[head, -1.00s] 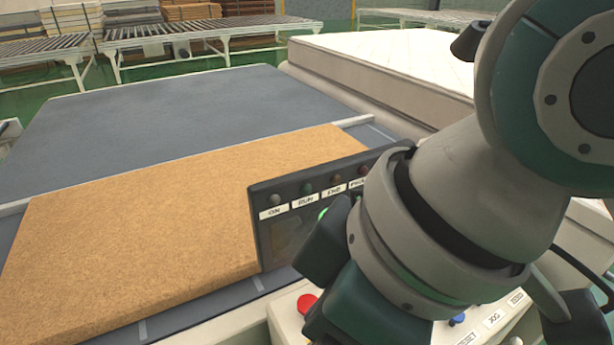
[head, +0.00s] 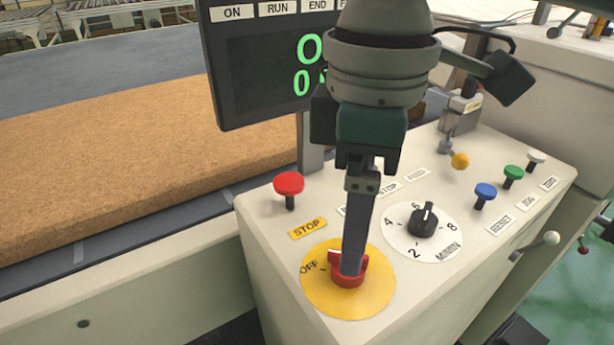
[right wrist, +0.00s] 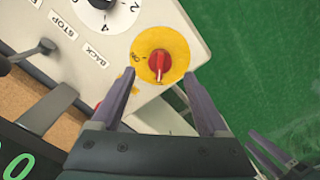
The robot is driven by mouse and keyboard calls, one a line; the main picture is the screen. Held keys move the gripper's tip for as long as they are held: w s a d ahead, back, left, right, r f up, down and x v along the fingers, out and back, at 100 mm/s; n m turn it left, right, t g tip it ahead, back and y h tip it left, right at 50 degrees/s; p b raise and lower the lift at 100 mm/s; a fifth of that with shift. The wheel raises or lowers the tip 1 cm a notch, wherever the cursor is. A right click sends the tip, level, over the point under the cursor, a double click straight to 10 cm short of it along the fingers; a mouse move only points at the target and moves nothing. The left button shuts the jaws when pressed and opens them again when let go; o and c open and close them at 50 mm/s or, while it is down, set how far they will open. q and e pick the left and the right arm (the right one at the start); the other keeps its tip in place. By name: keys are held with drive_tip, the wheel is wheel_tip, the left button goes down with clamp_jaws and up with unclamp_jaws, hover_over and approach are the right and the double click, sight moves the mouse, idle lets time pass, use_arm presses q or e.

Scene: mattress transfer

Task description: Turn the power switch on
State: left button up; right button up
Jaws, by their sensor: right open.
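The power switch (head: 343,270) is a red rotary knob on a round yellow plate (head: 318,295) on the control box's slanted top. An OFF label sits left of the knob. My right gripper (head: 352,268) points down at the knob; in the head view its fingers line up edge-on and cover part of it. In the right wrist view the red knob (right wrist: 159,63) lies between the two spread fingers of my right gripper (right wrist: 160,72), with gaps on both sides. Contact cannot be told.
A red stop button (head: 289,185) stands behind the switch. A black speed dial (head: 424,222), a blue button (head: 485,194) and a green button (head: 512,174) lie right. A display with green digits (head: 268,75) rises behind. A brown slab (head: 110,160) lies on the left.

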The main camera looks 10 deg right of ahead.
wheel_tip(320, 180, down, 6)
drive_tip(key=shift+r+b, duration=0.25)
drive_tip(key=shift+b, duration=0.05)
drive_tip(key=shift+r, duration=0.1)
clamp_jaws()
idle(0.4)
